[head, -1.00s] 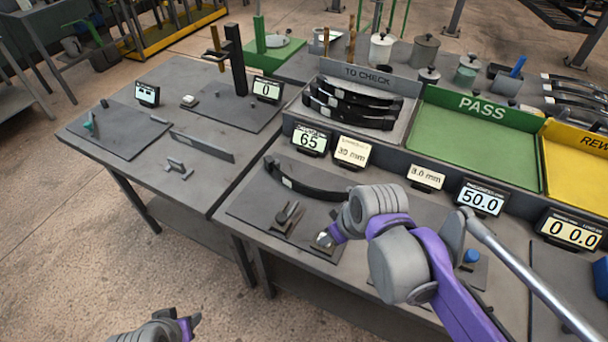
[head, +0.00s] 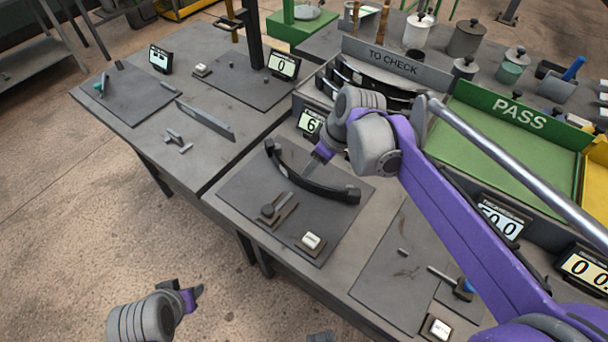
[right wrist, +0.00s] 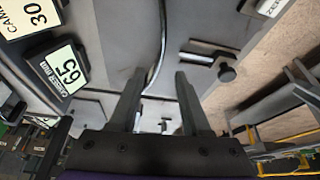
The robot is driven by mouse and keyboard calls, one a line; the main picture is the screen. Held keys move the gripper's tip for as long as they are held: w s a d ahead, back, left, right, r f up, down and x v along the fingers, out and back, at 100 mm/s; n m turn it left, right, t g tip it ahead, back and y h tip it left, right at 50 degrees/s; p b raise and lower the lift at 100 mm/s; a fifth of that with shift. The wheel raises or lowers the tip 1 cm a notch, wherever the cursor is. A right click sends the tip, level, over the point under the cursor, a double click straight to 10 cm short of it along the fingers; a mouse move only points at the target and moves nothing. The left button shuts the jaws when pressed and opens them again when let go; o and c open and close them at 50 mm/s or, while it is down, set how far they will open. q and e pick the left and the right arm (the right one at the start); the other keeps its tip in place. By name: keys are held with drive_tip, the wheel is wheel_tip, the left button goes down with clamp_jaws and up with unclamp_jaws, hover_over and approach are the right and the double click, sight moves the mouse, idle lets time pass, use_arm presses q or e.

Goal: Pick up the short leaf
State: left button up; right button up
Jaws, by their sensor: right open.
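A dark curved leaf (head: 328,191) lies on the grey mat of the front bench, with a small pale mark on it near its left end. More dark leaves (head: 345,76) lie in the TO CHECK tray, partly hidden by my right arm. The pictures do not label which leaf is the short one. My right gripper (head: 312,170) is over the middle of the leaf on the mat. In the right wrist view its two fingers (right wrist: 160,98) are apart, with a thin curved edge between and beyond them. My left gripper (head: 196,293) hangs low over the floor, away from the bench; its jaws are unclear.
A small clamp-like fixture (head: 278,208) and a white-topped button block (head: 311,241) stand on the mat in front of the leaf. The green PASS tray (head: 470,135) is empty. A second bench (head: 150,135) stands at left.

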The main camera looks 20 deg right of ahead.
drive_tip(key=x, duration=0.7)
drive_tip(key=shift+f, duration=0.3)
clamp_jaws()
